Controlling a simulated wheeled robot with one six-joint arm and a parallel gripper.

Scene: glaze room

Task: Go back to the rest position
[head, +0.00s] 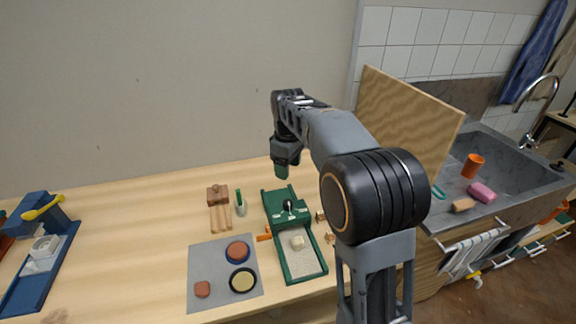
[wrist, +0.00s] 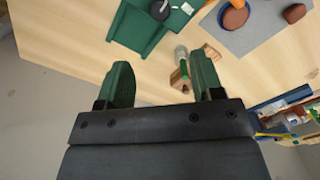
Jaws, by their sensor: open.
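My gripper (head: 286,160) hangs at the end of my raised arm above the back of the wooden table, over the far end of a green tray-like device (head: 270,208). In the wrist view my gripper (wrist: 162,82) shows two green fingers spread apart with nothing held between them. The fingertips look clear of these things.
A grey mat (head: 215,290) holds a blue-rimmed dish, a dark-rimmed dish and a reddish lump. A blue stand (head: 50,255) with a yellow spoon is at left. An upright wooden panel (head: 405,120) stands between table and stone sink (head: 520,165). Table between stand and mat is mostly clear.

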